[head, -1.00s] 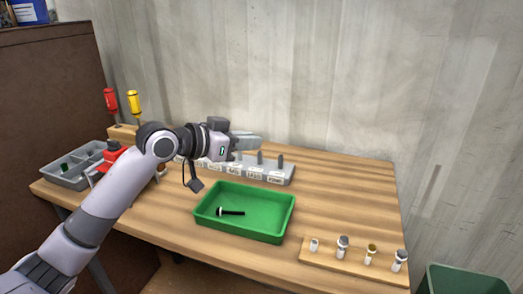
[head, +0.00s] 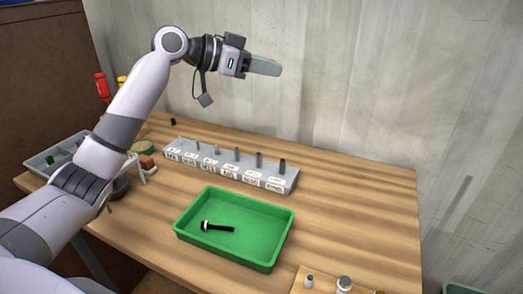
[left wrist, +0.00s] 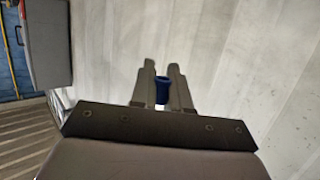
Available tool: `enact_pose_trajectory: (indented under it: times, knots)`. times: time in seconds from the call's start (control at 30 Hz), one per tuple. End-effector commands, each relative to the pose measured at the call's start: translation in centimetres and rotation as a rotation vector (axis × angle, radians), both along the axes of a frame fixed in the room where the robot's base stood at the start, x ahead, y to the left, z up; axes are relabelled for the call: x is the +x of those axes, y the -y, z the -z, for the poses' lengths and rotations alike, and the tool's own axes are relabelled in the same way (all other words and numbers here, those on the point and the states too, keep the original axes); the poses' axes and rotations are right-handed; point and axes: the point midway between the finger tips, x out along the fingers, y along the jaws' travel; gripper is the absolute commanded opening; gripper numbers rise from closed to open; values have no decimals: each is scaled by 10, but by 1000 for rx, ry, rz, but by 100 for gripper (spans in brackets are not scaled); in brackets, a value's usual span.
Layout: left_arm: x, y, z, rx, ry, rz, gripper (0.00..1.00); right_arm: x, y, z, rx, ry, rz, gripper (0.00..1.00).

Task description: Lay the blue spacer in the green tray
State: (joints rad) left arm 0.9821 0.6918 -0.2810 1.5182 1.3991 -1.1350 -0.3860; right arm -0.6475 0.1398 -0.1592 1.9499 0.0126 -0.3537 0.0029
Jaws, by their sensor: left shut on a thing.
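My left gripper (head: 265,68) is raised high above the back of the bench, in front of the grey wall. In the left wrist view its fingers (left wrist: 162,85) are shut on the blue spacer (left wrist: 162,92), a small dark blue piece between them. The spacer cannot be made out in the head view. The green tray (head: 224,258) lies on the bench, below the gripper and nearer to me. A black bolt-like piece with a pale head (head: 216,227) lies in the tray. My right gripper is not in view.
A grey rack with labelled pegs (head: 230,171) stands behind the tray. A grey divided bin (head: 40,165) and red and yellow screwdrivers (head: 101,87) are at the left. A wooden strip with small parts (head: 300,285) is at the front right. Bench right of the tray is clear.

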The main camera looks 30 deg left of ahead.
Motion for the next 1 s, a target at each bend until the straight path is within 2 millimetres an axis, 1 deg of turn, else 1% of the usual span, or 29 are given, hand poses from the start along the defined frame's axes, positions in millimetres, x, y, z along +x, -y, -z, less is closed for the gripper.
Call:
enact_pose_trajectory:
  times: [0.2, 0.27, 0.33, 0.47, 0.7, 0.8, 0.9, 1.0]
  knots:
    - [0, 0, 1, 0, 0, 0, 0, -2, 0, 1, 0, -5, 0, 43]
    - [0, 0, 5, -1, -2, -1, 0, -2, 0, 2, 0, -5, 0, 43]
    - [0, 0, 15, -2, -4, -1, 0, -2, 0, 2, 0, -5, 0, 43]
    - [0, 0, 46, 0, -8, -1, 0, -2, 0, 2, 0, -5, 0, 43]
    - [-1, 0, 108, -3, -8, -1, 0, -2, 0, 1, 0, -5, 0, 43]
    - [0, 1, 131, -2, -5, -1, 0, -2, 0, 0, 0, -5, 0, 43]
    - [-1, 0, 147, -1, -4, -2, 0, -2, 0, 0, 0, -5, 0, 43]
    - [0, 0, 155, -2, 0, -2, 0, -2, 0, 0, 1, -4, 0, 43]
